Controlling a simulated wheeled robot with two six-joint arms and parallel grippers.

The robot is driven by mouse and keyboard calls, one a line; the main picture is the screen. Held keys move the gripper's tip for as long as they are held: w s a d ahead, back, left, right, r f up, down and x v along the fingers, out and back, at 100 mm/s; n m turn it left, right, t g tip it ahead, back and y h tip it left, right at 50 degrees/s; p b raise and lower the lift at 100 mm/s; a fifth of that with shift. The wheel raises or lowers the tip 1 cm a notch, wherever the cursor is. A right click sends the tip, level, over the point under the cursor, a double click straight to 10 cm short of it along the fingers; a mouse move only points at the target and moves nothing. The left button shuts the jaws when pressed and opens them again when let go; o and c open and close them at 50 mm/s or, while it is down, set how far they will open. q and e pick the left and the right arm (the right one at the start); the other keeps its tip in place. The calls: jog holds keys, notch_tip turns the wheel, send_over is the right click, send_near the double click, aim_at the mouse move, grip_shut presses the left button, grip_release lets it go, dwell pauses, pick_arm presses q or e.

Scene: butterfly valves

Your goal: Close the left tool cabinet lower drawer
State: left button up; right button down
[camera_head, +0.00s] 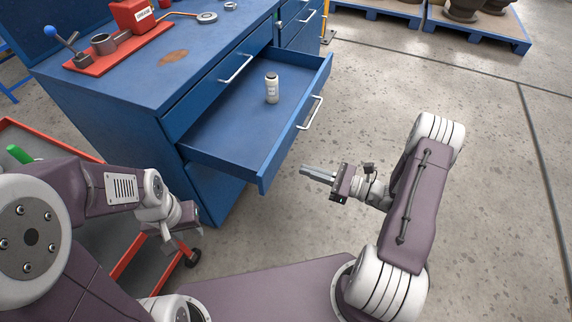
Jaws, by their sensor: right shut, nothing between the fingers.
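The blue tool cabinet (110,97) stands at the upper left. Its lower drawer (232,130) is pulled far out towards the right, below a shut upper drawer (218,88). A small white bottle (271,92) stands upright inside the open drawer. The drawer's silver handle (310,113) is on its front panel. My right gripper (303,171) is shut and empty, to the right of the drawer front's near end and apart from it, pointing left. My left gripper (172,243) hangs beside the cabinet's near side, below and left of the drawer; its fingers are too unclear to tell their state.
A red tray (125,55) with a red box and metal parts lies on the cabinet top. A red-edged cart (130,256) on casters stands by my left arm. Blue pallets (480,35) with dark pots are at the back right. The concrete floor right of the drawer is clear.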

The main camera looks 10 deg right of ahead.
aim_at(276, 160)
jog(key=b+x, duration=0.1)
jog(key=x, duration=0.6)
jog(key=shift+w+a, duration=0.2)
pick_arm(q)
jog(key=shift+f, duration=0.6)
